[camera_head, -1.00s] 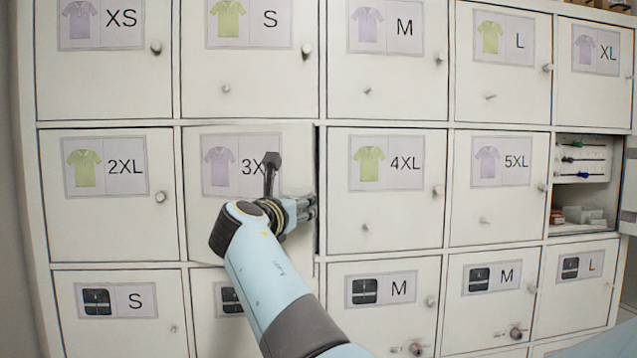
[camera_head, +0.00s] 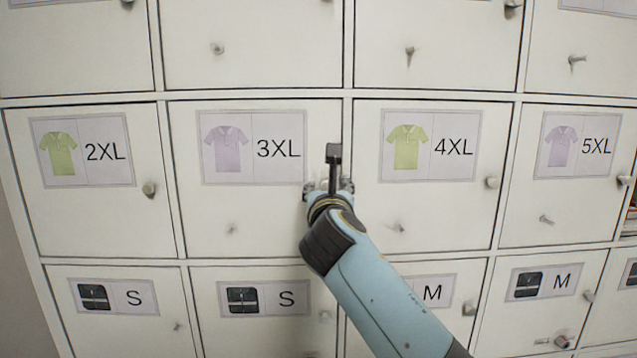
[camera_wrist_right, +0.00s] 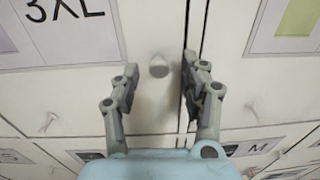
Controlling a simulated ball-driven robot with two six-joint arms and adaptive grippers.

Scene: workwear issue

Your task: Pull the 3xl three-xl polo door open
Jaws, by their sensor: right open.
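The 3XL polo door (camera_head: 262,215) is a white locker door with a lilac polo label, left of the 4XL door. In the head view it looks flush with its neighbours, though my right gripper hides part of its right edge. Its round knob (camera_wrist_right: 158,68) shows in the right wrist view near that edge. My right gripper (camera_head: 328,186) is in front of the knob. In the right wrist view its open fingers (camera_wrist_right: 158,78) stand to either side of the knob with space around it, not closed on it. My left gripper is not in view.
The 4XL door (camera_head: 428,215) is close on the right, the 2XL door (camera_head: 95,215) on the left. Doors with knobs lie above and below. A narrow dark seam (camera_wrist_right: 186,110) runs beside the right finger in the wrist view.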

